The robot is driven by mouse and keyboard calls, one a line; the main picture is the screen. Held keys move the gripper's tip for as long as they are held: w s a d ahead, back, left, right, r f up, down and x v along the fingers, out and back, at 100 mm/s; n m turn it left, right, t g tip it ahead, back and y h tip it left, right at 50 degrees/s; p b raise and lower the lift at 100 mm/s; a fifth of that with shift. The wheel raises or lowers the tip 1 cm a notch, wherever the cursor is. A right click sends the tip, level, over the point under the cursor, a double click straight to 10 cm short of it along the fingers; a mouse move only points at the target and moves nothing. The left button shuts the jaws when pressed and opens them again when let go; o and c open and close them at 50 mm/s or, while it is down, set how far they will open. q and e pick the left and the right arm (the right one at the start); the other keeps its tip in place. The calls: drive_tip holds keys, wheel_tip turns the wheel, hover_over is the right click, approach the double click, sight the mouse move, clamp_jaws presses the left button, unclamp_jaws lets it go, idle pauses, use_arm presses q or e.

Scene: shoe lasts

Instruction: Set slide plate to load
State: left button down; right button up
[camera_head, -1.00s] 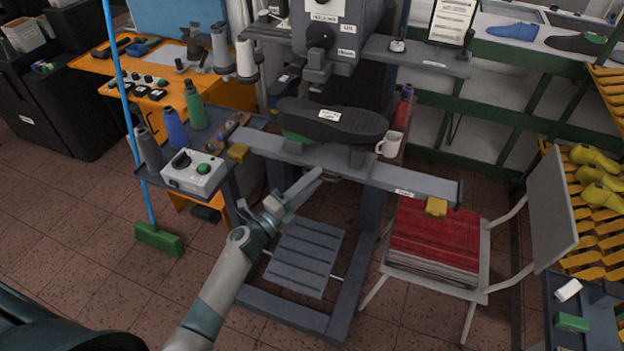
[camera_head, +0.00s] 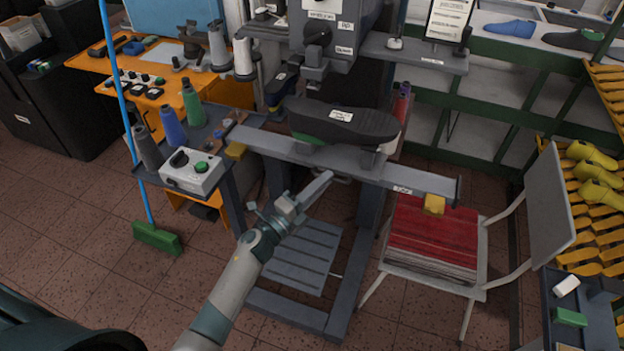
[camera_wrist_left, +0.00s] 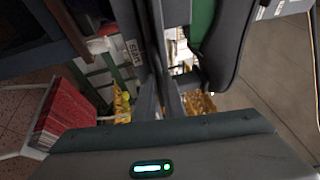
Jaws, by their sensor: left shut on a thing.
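A black shoe (camera_head: 343,122) with a white label and a green underside sits on the machine. Under it a grey slide plate (camera_head: 371,161) rests on a long horizontal grey rail (camera_head: 420,181). My left gripper (camera_head: 304,199) is below the front of the rail, shut on a grey bar-like handle (camera_head: 320,186) that reaches up under the slide plate. In the left wrist view the dark fingers (camera_wrist_left: 162,100) close in the middle, the shoe (camera_wrist_left: 230,45) to their right. A rail label is partly readable there; I cannot tell what grips inside. My right gripper is not in view.
A control box (camera_head: 192,172) and thread cones (camera_head: 172,128) stand on a left shelf. A chair with a red stack (camera_head: 432,240) stands right. Machine legs and a grey pedal (camera_head: 303,258) are below.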

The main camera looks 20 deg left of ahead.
use_arm(q)
drive_tip(key=d+b, duration=0.2)
drive_tip(key=d, duration=1.7)
drive_tip(key=shift+s+d, duration=0.15)
drive_tip(key=shift+s, duration=0.2)
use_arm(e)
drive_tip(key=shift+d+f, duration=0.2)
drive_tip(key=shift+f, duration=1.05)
use_arm(q)
drive_tip(key=c, duration=1.8)
unclamp_jaws()
drive_tip(key=shift+d, duration=0.15)
drive_tip(key=shift+c, duration=0.2)
drive_tip(key=b+v, duration=0.5)
drive_tip(key=v, duration=1.2)
drive_tip(key=shift+s, duration=0.15)
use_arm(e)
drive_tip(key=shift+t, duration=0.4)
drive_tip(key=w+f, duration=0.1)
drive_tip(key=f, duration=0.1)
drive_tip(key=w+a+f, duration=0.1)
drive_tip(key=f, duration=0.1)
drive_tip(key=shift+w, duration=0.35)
